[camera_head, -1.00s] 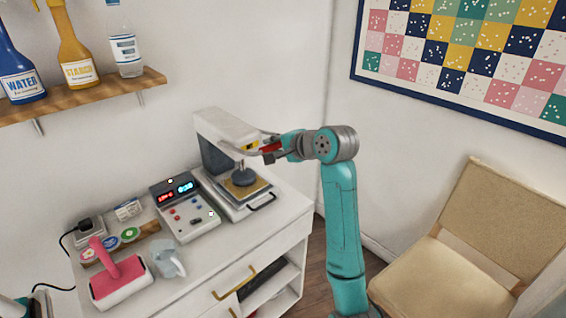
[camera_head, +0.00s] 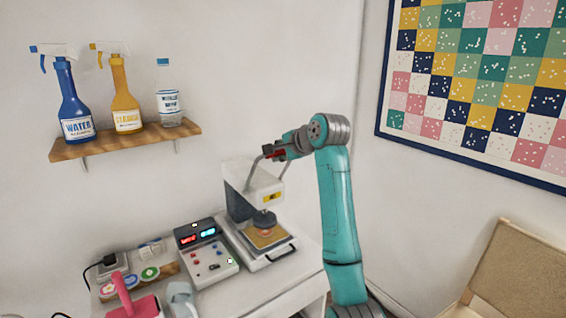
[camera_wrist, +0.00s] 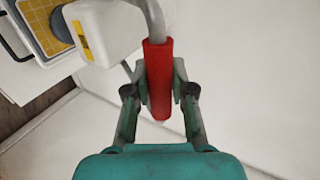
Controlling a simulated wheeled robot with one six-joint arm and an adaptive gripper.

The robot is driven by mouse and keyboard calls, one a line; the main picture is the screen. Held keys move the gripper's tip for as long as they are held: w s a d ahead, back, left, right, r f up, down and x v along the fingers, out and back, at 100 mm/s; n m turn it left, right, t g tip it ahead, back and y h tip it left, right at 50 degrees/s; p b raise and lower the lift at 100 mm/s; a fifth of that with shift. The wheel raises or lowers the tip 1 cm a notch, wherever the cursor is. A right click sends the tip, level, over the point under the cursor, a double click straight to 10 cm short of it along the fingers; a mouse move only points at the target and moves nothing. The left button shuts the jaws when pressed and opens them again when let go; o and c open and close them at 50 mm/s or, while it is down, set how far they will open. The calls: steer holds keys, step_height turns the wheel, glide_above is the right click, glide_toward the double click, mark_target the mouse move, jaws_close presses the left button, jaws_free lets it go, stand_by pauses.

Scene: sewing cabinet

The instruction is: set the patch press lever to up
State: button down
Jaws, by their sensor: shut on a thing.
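The patch press (camera_head: 240,208) is a white and grey machine on the cabinet top, with a round dark press head over a yellow pad (camera_head: 266,237). Its grey metal lever (camera_head: 257,170) rises above the press body, ending in a red grip. In the wrist view the red grip (camera_wrist: 158,80) lies between the two fingers of my gripper (camera_wrist: 160,92), which are shut on it. The gripper also shows in the head view (camera_head: 273,152), above the press. The press body (camera_wrist: 105,30) is at the upper left of the wrist view.
A control box (camera_head: 207,252) with lit displays stands left of the press. A pink-handled iron (camera_head: 125,300) is at the lower left. A wooden shelf (camera_head: 125,143) on the wall holds several bottles. A chair (camera_head: 510,270) is at the right.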

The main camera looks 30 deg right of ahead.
steer(key=shift+w+r+g, duration=0.35)
steer(key=shift+w+g, duration=0.05)
steer(key=shift+w, duration=0.1)
steer(key=shift+r, duration=0.1)
steer(key=c, duration=1)
jaws_free()
steer(key=shift+w, duration=0.1)
steer(key=v, duration=1.2)
